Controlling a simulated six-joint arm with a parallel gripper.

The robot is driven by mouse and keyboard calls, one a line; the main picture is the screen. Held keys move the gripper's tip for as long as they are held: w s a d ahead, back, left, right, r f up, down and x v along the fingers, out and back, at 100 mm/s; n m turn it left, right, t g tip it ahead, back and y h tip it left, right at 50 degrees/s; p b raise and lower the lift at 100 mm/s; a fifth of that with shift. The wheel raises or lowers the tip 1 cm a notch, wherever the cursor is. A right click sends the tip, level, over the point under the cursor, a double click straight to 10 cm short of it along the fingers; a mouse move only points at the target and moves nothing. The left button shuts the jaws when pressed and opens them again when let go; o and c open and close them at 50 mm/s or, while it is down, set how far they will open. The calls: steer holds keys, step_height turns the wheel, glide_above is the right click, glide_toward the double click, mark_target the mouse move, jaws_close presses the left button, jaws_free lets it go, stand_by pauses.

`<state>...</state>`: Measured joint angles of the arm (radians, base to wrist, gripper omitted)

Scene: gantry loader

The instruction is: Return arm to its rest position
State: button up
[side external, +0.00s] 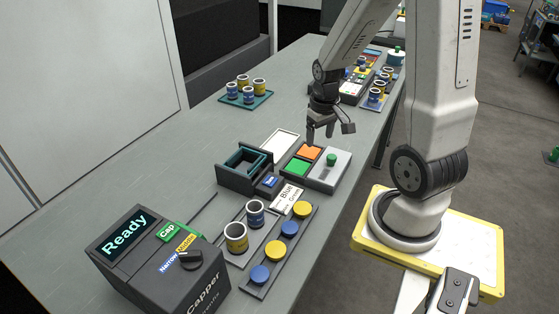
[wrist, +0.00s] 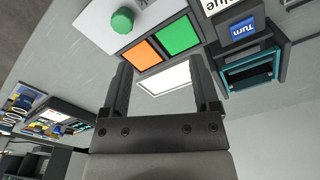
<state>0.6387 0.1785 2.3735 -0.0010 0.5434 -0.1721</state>
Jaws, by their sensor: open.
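My gripper (side external: 321,135) hangs above the bench, just behind a control panel with an orange pad (side external: 308,152), a green pad (side external: 297,167) and a green knob (side external: 331,159). In the wrist view my gripper (wrist: 160,75) shows two dark fingers spread apart with nothing between them. Beyond the fingers, the orange pad (wrist: 142,54), green pad (wrist: 179,36) and green knob (wrist: 122,20) show near the top. A white rectangular panel (wrist: 166,78) lies behind the fingers.
The capper box reading "Ready" (side external: 125,236) stands at the front. A dark open-topped holder (side external: 244,168) sits left of the panel. A tray of blue and yellow caps (side external: 268,276) and two cups (side external: 236,237) are near it. More cups stand on a teal tray (side external: 263,101). Bench between is clear.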

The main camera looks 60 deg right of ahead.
steer(key=w+a+n+t, duration=0.1)
steer(key=a+n, duration=0.1)
steer(key=a, duration=0.7)
steer(key=w+a+r+n+t, duration=0.1)
steer(key=w+a+n, duration=0.1)
steer(key=a, duration=0.7)
steer(key=shift+w+a+n, duration=0.15)
steer(key=shift+w+n, duration=0.1)
steer(key=shift+n, duration=0.45)
